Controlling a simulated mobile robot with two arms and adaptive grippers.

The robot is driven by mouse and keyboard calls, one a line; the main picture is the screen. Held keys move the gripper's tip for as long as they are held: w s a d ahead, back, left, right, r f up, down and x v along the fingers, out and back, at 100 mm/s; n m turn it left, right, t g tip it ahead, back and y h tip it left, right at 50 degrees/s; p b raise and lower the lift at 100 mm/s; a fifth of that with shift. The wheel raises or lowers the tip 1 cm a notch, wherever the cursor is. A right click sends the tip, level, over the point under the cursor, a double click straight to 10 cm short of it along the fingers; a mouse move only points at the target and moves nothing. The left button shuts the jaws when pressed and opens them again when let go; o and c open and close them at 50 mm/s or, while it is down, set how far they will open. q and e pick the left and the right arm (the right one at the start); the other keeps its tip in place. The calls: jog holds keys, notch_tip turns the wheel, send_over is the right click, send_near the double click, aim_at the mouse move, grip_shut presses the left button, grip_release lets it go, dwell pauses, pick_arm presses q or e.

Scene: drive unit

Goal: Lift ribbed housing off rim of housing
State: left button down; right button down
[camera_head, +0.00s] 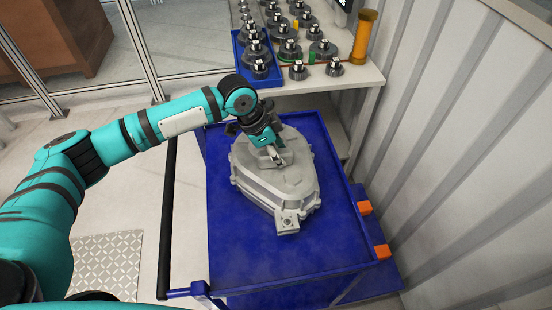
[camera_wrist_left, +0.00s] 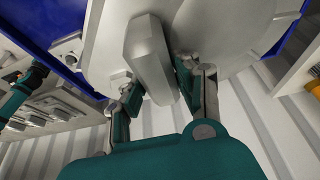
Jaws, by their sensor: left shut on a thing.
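The grey ribbed housing (camera_head: 290,187) is a rounded casting that narrows toward the front of the blue cart. A flange edge (camera_head: 246,196) runs around its side; I cannot tell clearly where the ribbed housing ends and the housing under it begins, or whether there is a gap. My left gripper (camera_head: 276,156) reaches down onto its top from behind left. In the left wrist view, the left gripper's fingers (camera_wrist_left: 158,88) are shut on a raised grey block of the ribbed housing (camera_wrist_left: 147,52), one finger on each side. My right gripper is not seen.
The blue cart top (camera_head: 235,262) is bare around the casting, with a dark handle bar (camera_head: 167,215) at left and orange blocks (camera_head: 381,251) at right. Behind stands a white bench (camera_head: 345,82) with a blue tray (camera_head: 262,76) and several gears. A corrugated wall (camera_head: 470,130) stands at right.

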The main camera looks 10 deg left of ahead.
pick_arm(q)
jog(key=shift+w+d+r, duration=0.1)
jog(key=shift+w+r, duration=0.1)
jog(key=shift+r, duration=0.15)
jog(key=shift+r+b, duration=0.5)
jog(key=shift+r, duration=0.2)
jog(key=shift+w+r+b, duration=0.1)
jog(key=shift+r+b, duration=0.25)
jog(key=shift+r, duration=0.5)
jog(key=s+a+b, duration=0.2)
jog(key=s, duration=0.6)
jog(key=s+a+r+b, duration=0.1)
jog(key=s+a, duration=0.1)
jog(key=s, duration=0.5)
jog(key=shift+s+r+b, duration=0.3)
jog(key=shift+s+b, duration=0.1)
jog(key=shift+a+r, duration=0.1)
jog(key=shift+r, duration=0.05)
notch_tip(320, 180, up, 5)
jog(key=p, duration=0.6)
jog(key=shift+p, duration=0.3)
